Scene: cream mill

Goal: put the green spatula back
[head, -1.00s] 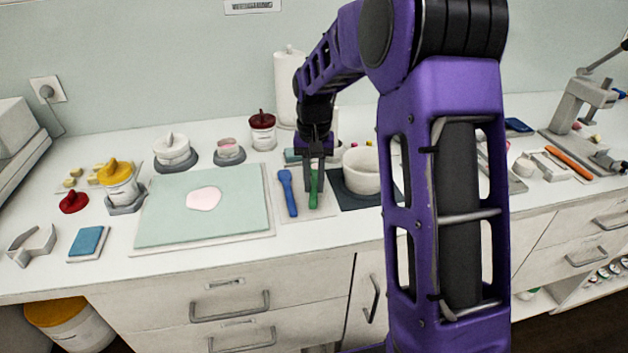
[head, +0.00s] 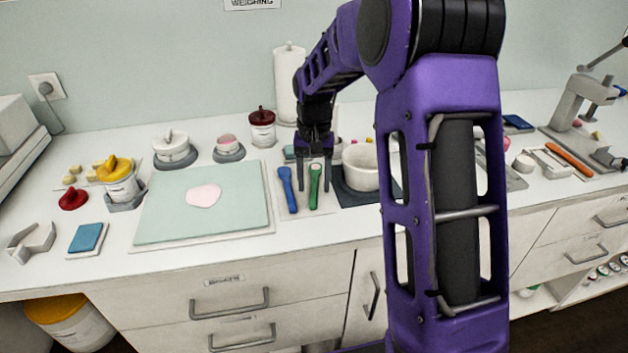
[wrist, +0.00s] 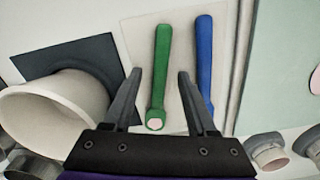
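The green spatula (head: 314,187) lies on a pale mat (head: 297,208) to the right of the blue spatula (head: 290,189). In the wrist view the green spatula (wrist: 159,78) lies between my finger lines, with a pinkish patch on its near end, and the blue spatula (wrist: 205,62) is to its right. My gripper (head: 315,187) is open above the mat, its fingers apart on either side of the green spatula and not closed on it. It also shows in the wrist view (wrist: 160,72). I cannot tell whether the fingers touch the mat.
A white bowl (head: 361,168) stands on a dark mat (head: 352,200) just right of the green spatula. A pale green board (head: 235,210) with a pink patch lies to the left. A paper towel roll (head: 288,85) and a red-lidded jar (head: 262,130) stand behind.

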